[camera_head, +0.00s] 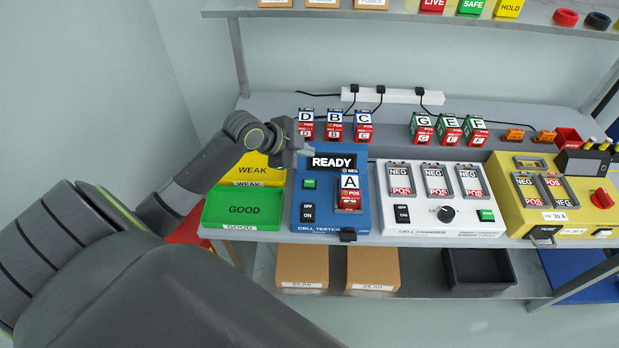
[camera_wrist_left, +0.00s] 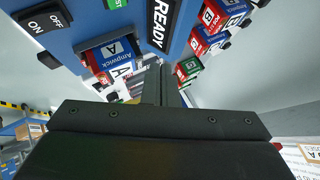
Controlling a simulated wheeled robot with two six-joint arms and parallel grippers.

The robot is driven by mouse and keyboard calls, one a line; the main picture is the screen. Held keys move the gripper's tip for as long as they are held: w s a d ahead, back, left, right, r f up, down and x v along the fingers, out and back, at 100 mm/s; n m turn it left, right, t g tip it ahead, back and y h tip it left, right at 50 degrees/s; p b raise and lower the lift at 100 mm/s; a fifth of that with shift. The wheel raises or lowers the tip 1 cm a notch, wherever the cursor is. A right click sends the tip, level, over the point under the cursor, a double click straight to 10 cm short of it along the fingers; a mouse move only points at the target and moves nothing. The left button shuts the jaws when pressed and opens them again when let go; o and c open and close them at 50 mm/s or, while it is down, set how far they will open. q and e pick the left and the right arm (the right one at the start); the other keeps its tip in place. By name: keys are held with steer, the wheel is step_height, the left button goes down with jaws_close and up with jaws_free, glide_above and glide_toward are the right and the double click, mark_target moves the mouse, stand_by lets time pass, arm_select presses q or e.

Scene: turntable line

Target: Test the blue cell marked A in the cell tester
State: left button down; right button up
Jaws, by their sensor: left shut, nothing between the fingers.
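The cell marked A (camera_head: 349,199) sits in the slot of the blue cell tester (camera_head: 306,226). Its top label and red POS end show in the head view, and its blue side with the A (camera_wrist_left: 112,52) shows in the left wrist view. The tester's display (camera_head: 333,162) reads READY; ON and OFF switches are at its lower left and a green button is above them. My left gripper (camera_head: 306,147) is over the tester's back edge, beside the display and apart from the cell. Its fingers (camera_wrist_left: 162,88) are shut and empty. My right gripper is not in view.
Several other lettered cells (camera_head: 334,130) stand behind the tester. The white cell charger (camera_head: 435,220) is to its right, then a yellow device (camera_head: 556,222). A green GOOD tray (camera_head: 243,208) and a yellow WEAK tray (camera_head: 253,168) lie left. A shelf (camera_head: 420,16) hangs above.

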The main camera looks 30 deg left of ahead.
arm_select(q)
steer(key=shift+f, duration=0.15)
steer(key=b, duration=0.7)
glide_above(305, 184)
step_height(305, 184, down, 8)
steer(key=shift+w+r, duration=0.1)
steer(key=shift+w, duration=0.05)
steer(key=shift+f+b, duration=0.35)
steer(key=shift+f, duration=0.1)
stand_by(1.0)
steer(key=shift+f, duration=0.15)
steer(key=shift+f, duration=0.25)
